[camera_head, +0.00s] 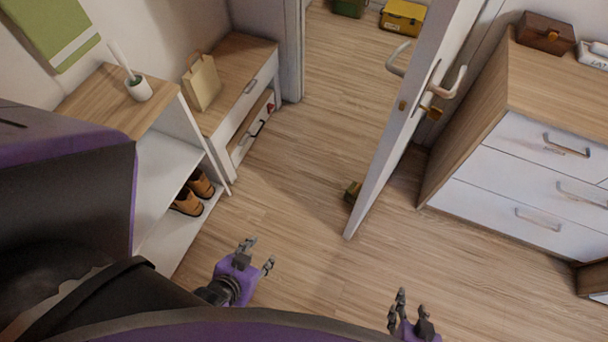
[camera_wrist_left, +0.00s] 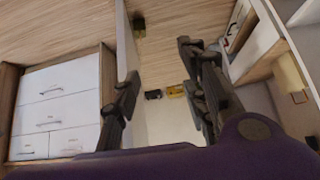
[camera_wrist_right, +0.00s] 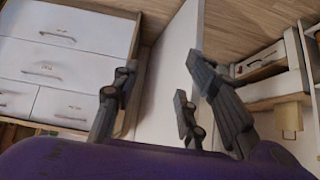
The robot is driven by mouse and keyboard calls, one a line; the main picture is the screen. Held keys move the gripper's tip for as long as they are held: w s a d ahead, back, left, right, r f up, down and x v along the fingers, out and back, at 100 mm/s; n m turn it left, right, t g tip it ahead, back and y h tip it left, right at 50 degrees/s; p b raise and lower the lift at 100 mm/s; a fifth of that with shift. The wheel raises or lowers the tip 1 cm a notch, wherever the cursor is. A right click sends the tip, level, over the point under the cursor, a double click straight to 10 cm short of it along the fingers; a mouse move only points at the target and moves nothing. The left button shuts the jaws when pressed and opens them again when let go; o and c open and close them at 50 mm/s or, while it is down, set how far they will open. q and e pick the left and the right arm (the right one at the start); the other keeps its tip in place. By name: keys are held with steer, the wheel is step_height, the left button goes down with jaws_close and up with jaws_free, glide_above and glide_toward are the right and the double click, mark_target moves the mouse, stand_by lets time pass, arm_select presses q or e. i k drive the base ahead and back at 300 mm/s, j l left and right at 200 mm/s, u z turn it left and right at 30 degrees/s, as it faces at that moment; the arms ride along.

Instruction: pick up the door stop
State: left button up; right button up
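A small dark green and yellowish block, which looks like the door stop (camera_head: 352,191), lies on the floor against the left face of the open white door (camera_head: 399,130). In the left wrist view it shows as a small dark green piece (camera_wrist_left: 139,26) beside the door edge. I cannot make it out in the right wrist view. My left gripper (camera_head: 258,253) is open and empty, in front of the block and to its left in the head view. My right gripper (camera_head: 412,306) is open and empty, further right and nearer to me. Both are well apart from the block.
A shoe shelf (camera_head: 170,165) with brown shoes (camera_head: 191,194) and a low bench with a paper bag (camera_head: 203,83) stand at left. A white-fronted dresser (camera_head: 530,165) stands right of the door. A yellow box (camera_head: 403,17) lies beyond the doorway. The middle floor is clear.

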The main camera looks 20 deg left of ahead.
mark_target(352, 193)
steer(key=j+z, duration=0.2)
steer(key=i+j+z, duration=0.2)
steer(key=j+z, duration=0.2)
steer(key=i+j+z, duration=0.15)
steer(key=j+z, duration=0.15)
steer(key=z, duration=0.15)
steer(key=i+j, duration=0.1)
steer(key=j, duration=0.25)
steer(key=i+j+z, duration=0.1)
steer(key=j, duration=0.3)
steer(key=i+j, duration=0.15)
steer(key=j, duration=0.55)
steer(key=z, duration=0.05)
